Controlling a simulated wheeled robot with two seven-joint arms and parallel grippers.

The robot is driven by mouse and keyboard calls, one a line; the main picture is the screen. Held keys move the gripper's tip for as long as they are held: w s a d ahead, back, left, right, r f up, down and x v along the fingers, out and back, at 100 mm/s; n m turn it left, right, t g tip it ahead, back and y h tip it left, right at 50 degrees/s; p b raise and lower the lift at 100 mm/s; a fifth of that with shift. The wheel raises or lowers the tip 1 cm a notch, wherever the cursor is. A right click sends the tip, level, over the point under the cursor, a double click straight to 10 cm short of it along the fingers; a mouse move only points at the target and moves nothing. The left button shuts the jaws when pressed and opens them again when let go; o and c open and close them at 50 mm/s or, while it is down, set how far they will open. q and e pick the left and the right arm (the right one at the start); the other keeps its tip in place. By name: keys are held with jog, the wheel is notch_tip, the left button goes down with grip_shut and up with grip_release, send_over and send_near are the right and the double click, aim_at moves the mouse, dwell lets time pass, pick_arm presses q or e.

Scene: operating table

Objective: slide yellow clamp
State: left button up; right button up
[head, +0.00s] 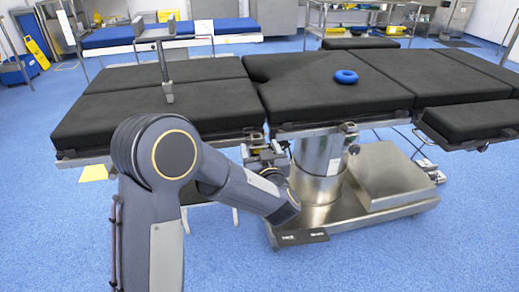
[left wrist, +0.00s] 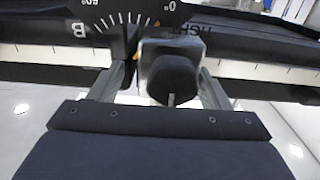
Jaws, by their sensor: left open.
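In the left wrist view, a clamp-like fitting with a grey block and a black knob (left wrist: 172,80) sits at the table's side rail (left wrist: 262,72), by a dial with degree marks (left wrist: 118,22). In the head view my left gripper (head: 266,152) is at the near side edge of the operating table (head: 320,98), below the black pads. The fitting is hard to make out there. My right gripper is out of view.
A metal post (head: 165,75) stands on the left pad. The steel column and base (head: 385,180) stand under the table. Blue floor (head: 400,255) is clear in front.

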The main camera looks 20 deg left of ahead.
pick_arm(q)
jog(key=p+v, duration=0.1)
jog(key=v, duration=0.6)
jog(key=shift+s+d+p, duration=0.2)
jog(key=shift+s+p, duration=0.1)
jog(key=shift+s, duration=0.05)
